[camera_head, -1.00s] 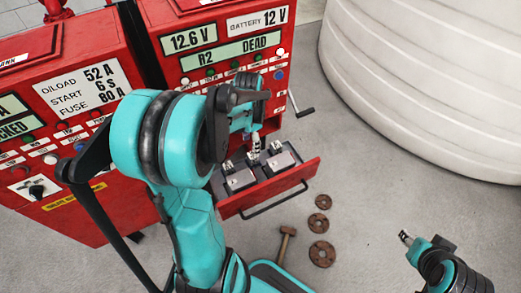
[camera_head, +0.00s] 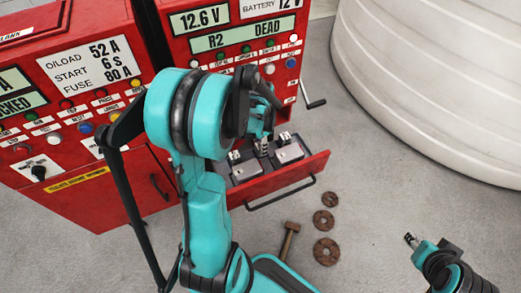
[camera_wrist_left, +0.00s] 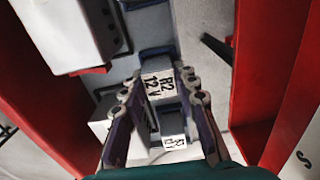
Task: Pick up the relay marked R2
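The relay marked R2 (camera_wrist_left: 158,86) is a pale block with an "R2 12 V" label, in the middle of the left wrist view. A second "R2 12 V" label (camera_wrist_left: 174,141) shows nearer the gripper. My left gripper (camera_wrist_left: 162,88) has one finger on each side of the relay, with narrow gaps seeming to remain. In the head view my left gripper (camera_head: 264,149) reaches down into the open red drawer (camera_head: 285,181), between two grey-and-white relays (camera_head: 245,171) (camera_head: 289,153); the arm hides part of the drawer. My right gripper (camera_head: 411,240) is low at the right, away from the drawer.
A hammer (camera_head: 289,240) and rusty discs (camera_head: 325,250) lie on the floor. A large white tank (camera_head: 430,90) fills the upper right.

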